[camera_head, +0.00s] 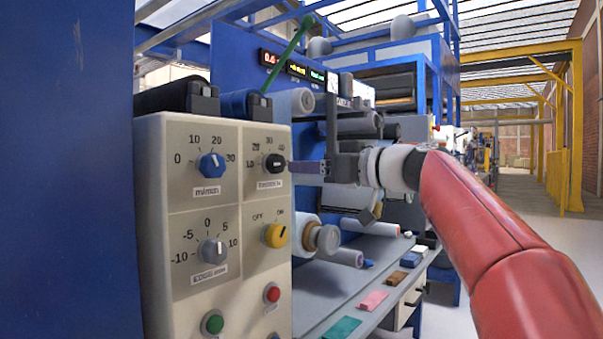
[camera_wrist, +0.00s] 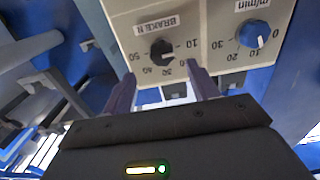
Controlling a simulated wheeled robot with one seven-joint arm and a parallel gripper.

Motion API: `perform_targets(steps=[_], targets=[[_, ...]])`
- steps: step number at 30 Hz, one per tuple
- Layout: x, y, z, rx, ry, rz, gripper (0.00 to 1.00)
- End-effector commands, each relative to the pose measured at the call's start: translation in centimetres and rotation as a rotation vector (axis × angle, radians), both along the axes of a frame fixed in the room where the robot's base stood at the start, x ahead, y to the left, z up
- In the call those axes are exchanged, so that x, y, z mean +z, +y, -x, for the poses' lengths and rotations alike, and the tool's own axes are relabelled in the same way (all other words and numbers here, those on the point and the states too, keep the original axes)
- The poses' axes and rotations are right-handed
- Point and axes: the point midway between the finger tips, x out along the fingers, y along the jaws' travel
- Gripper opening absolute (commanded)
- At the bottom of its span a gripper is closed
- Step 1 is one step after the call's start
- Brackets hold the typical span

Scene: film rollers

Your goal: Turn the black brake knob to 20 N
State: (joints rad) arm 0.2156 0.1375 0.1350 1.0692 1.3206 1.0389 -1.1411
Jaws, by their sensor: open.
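The black brake knob (camera_head: 274,163) is at the upper right of the grey control panel, with a number scale around it. It also shows in the wrist view (camera_wrist: 161,53), upside down, under a label reading BRAKE N. Its pale pointer mark appears to face the 10 side; the exact reading is too small to tell. My gripper (camera_head: 291,167) is just right of the knob in the head view. In the wrist view my gripper (camera_wrist: 162,73) is open, with its two fingertips on either side of the knob's lower scale. The fingers look clear of the knob; contact cannot be made out.
The panel (camera_head: 235,290) also carries a blue knob (camera_head: 212,166), a grey knob (camera_head: 213,251), a yellow switch (camera_head: 275,235), a red button (camera_head: 272,293) and a green button (camera_head: 213,323). Rollers (camera_head: 325,238) stand right of the panel. Lit displays (camera_head: 298,69) are above.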

Motion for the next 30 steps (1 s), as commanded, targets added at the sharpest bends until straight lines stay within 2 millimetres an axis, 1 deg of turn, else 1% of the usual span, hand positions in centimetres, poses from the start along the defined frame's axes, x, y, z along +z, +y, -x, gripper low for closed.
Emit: perform_targets(steps=[5, 9, 15, 19, 26, 30], targets=[[0.4, 1.8, -1.3, 0.007, -0.004, -0.003, 0.59], [0.4, 3.7, -2.7, 0.007, -0.002, -0.002, 0.59], [0.3, 5.6, -4.2, 0.004, -0.002, -0.002, 0.59], [0.2, 6.0, -4.6, 0.003, -0.002, -0.002, 0.59], [0.1, 6.1, -4.6, 0.002, -0.002, -0.002, 0.59], [0.1, 6.0, -4.6, 0.002, -0.002, -0.002, 0.42]])
